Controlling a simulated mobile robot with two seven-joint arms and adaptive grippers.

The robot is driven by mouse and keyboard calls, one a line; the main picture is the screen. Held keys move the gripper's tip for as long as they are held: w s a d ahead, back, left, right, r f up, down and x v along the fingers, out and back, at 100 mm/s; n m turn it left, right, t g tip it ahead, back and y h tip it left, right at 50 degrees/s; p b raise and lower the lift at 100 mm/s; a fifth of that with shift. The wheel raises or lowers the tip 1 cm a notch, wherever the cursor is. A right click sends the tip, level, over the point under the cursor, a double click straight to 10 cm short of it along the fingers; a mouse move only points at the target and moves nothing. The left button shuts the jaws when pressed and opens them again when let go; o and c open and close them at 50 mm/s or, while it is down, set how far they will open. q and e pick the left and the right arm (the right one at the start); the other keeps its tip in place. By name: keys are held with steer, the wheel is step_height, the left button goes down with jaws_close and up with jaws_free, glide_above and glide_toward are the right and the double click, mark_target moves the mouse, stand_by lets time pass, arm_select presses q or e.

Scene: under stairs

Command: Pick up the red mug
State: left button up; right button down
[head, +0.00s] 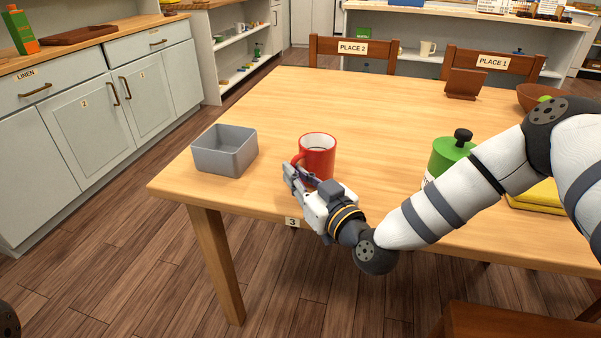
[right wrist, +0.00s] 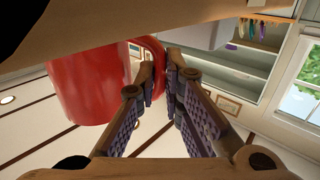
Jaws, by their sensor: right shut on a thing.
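The red mug (head: 318,156) is upright at the front of the wooden table, its opening facing up. Its handle points left, toward my right gripper (head: 291,174). In the right wrist view the red mug (right wrist: 88,88) fills the upper left, and the fingers of my right gripper (right wrist: 160,68) are closed on its handle (right wrist: 154,48). The gripper partly hides the mug's lower side, so I cannot tell whether its base touches the table. My left gripper is not in view.
A grey open box (head: 224,160) stands left of the mug on the table (head: 345,105). A green lidded jar (head: 449,153) stands to the right, partly behind my right arm. A yellow cloth (head: 540,196) and a brown bowl (head: 538,95) lie farther right. The table's middle is clear.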

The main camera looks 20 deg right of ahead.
mark_target(296, 160)
steer(key=shift+r, duration=0.6)
step_height(296, 160, up, 2)
steer(key=shift+a+r+p, duration=0.1)
steer(key=shift+r+p, duration=0.1)
steer(key=shift+p, duration=0.15)
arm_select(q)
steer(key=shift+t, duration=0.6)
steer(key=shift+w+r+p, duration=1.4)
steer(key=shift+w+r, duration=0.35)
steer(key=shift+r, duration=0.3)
arm_select(e)
steer(key=s+a+r, duration=0.3)
steer(key=s+r, duration=0.1)
steer(key=s, duration=0.2)
steer(key=s+a+r, duration=0.2)
steer(key=s+r, duration=0.3)
steer(key=s, duration=0.1)
steer(key=shift+s+a, duration=0.35)
steer(key=shift+a, duration=0.05)
